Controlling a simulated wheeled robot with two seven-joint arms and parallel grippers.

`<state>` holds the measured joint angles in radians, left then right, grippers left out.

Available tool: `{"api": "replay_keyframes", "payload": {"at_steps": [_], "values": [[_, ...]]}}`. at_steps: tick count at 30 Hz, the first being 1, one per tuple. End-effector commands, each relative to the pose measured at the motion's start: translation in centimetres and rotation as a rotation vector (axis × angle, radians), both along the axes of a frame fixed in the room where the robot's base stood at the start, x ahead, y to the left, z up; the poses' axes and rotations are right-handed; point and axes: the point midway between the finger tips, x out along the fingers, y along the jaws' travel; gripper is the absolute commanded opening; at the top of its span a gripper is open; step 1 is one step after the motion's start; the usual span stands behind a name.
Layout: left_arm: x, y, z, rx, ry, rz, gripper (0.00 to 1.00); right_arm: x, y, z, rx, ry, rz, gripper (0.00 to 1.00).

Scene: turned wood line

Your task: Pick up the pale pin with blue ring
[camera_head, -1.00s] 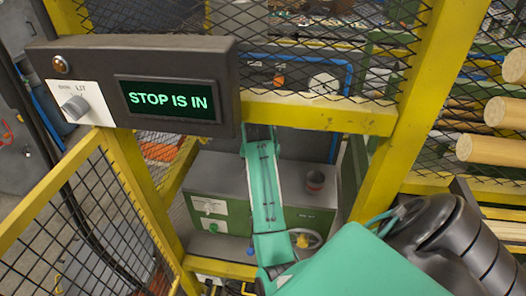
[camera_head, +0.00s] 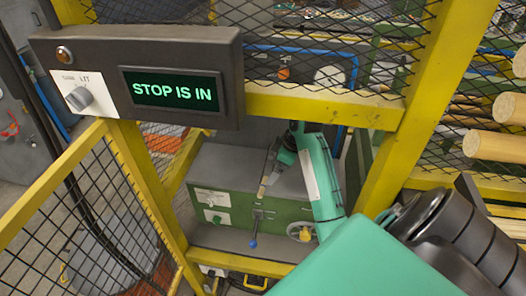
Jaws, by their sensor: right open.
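My right arm reaches through the opening in the yellow guard. Its gripper (camera_head: 266,180) points down over the front edge of the grey-topped green machine, open but small in view. A small pale tan piece (camera_head: 262,190) shows at the fingertips. I cannot tell whether it is the pin, and no blue ring can be made out on it. No other pin with a blue ring can be clearly identified. My left gripper is not in view.
A yellow guard bar (camera_head: 320,108) crosses above the opening, and a post (camera_head: 420,110) stands right. A dark panel (camera_head: 135,75) reads "STOP IS IN". A blue-knobbed lever (camera_head: 253,243) and a yellow-centred handwheel (camera_head: 303,232) are on the machine front. Wooden rods (camera_head: 495,146) lie right.

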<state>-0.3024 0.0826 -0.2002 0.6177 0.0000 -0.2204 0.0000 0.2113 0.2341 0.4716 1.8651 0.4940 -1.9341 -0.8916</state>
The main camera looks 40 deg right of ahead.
Motion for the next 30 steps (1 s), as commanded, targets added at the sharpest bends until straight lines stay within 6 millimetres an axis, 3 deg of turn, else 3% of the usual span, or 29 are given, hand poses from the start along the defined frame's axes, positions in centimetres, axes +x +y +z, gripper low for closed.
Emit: {"api": "replay_keyframes", "payload": {"at_steps": [6,14,21,30], "values": [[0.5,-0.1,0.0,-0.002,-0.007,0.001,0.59,1.2,0.9,-3.8,0.004,0.003,-0.003,1.0],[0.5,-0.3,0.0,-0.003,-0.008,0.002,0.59,1.7,1.4,-5.7,0.002,0.002,-0.004,1.0],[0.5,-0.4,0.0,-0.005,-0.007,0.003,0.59,2.4,2.2,-9.1,0.003,0.002,-0.004,1.0],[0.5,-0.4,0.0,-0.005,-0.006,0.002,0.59,2.7,2.4,-9.9,0.0,0.0,-0.004,1.0]]}}
